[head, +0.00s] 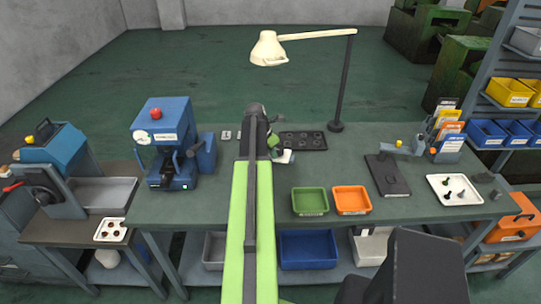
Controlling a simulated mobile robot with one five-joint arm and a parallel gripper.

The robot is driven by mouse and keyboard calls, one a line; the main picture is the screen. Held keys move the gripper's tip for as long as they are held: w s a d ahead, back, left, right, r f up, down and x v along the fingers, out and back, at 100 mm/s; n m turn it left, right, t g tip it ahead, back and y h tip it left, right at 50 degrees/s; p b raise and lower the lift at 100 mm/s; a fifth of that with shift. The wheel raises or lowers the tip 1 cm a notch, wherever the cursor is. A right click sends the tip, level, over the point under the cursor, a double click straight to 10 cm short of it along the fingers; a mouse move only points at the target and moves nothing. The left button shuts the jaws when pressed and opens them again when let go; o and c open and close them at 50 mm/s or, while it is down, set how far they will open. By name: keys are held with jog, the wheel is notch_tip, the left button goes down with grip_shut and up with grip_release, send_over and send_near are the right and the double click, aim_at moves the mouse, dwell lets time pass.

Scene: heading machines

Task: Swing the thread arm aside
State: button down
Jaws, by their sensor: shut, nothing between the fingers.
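A small grey swing arm with a yellow knob (402,147) stands at the back of a dark flat plate (388,178) on the right part of the bench. It looks like the thread arm, but no label on it can be read. It appears to lie across the back end of the plate, pointing left to right. My gripper (284,157) is at the end of my green arm, over the middle of the bench. It is shut and empty, well to the left of the swing arm and apart from it. My arm partly hides it.
A green tray (310,201) and an orange tray (351,200) lie between my arm and the plate. A white tray with small parts (455,190) lies right of the plate. A lamp (337,90) rises behind. A blue press (165,140) stands left.

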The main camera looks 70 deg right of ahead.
jog(key=w+a+r+p, duration=0.2)
jog(key=a+r+p, duration=0.5)
jog(key=r+p, duration=0.2)
jog(key=shift+w+r+p, duration=0.3)
jog(key=shift+p, duration=0.05)
